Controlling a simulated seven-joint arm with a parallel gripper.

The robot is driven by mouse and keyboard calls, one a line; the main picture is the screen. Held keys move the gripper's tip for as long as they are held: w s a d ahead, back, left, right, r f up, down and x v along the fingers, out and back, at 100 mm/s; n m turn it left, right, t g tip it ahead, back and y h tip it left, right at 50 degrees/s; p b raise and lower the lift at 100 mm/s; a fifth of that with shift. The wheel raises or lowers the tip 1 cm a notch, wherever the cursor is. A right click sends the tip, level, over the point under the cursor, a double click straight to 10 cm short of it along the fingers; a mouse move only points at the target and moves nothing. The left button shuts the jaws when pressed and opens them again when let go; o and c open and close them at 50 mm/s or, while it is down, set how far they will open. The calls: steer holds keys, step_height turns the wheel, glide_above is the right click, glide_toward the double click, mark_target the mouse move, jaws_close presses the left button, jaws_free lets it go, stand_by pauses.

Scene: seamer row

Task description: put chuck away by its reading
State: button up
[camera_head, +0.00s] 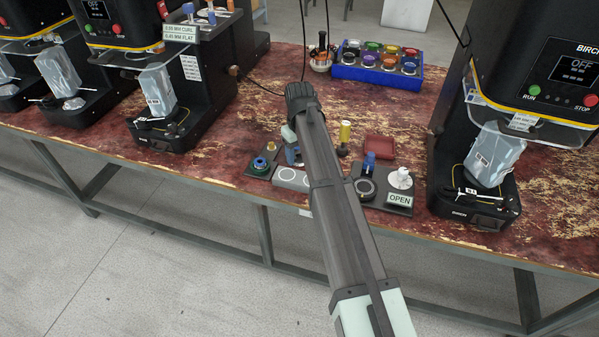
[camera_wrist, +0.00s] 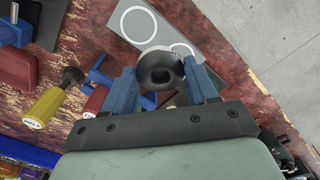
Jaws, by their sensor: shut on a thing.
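The chuck (camera_wrist: 160,70) is a grey round piece with a dark hole in its face, seen in the wrist view. My gripper (camera_wrist: 161,76) is shut on it, with one blue finger on each side. It is over the worktable, close to a grey block with white rings (camera_wrist: 140,22). I cannot tell whether the chuck touches anything below. In the head view my arm hides the chuck and most of the gripper; the grey block (camera_head: 292,179) shows just left of the arm. No reading on the chuck can be made out.
A plate with an OPEN label (camera_head: 399,199) lies right of my arm. A blue rack (camera_head: 347,72) of coloured cups is farther back. Seamers flank both sides; one bears a CURL/FLAT sign (camera_head: 181,33).

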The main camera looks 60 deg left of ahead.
mark_target(300, 177)
steer(key=shift+f, duration=3.8)
steer(key=shift+f, duration=0.1)
steer(key=o, duration=1.3)
step_height(300, 177, up, 12)
steer(key=shift+r, duration=0.1)
